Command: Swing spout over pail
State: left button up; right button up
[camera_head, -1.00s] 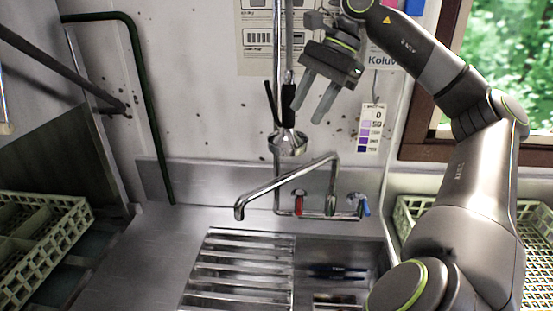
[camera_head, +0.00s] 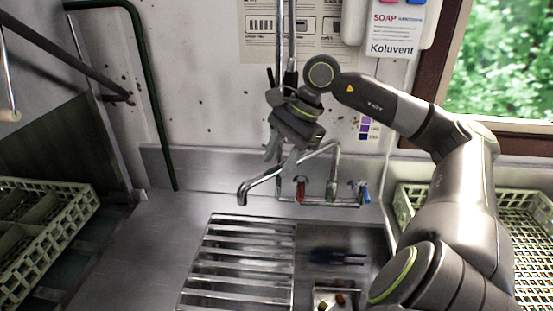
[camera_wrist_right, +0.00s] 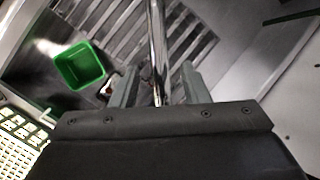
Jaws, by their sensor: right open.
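The chrome spout (camera_head: 262,184) swings out to the left from the tap on the back wall, its tip over the rack's upper left corner. My right gripper (camera_head: 281,160) is open at the middle of the spout. In the right wrist view the spout (camera_wrist_right: 158,45) runs between the two open fingers (camera_wrist_right: 160,78); I cannot tell whether either touches it. The green pail (camera_wrist_right: 80,65) shows left of the spout in the right wrist view, away from the slatted rack. The pail is not visible in the head view. My left gripper is out of view.
The slatted rack (camera_head: 245,265) covers the sink's left part. Red (camera_head: 301,188) and blue (camera_head: 365,192) tap handles sit right of the gripper. A pale crate (camera_head: 45,240) stands left, another (camera_head: 520,215) right. A dark-handled utensil (camera_head: 337,257) lies in the basin.

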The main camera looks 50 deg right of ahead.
jog(key=shift+x, duration=0.8)
grip_shut()
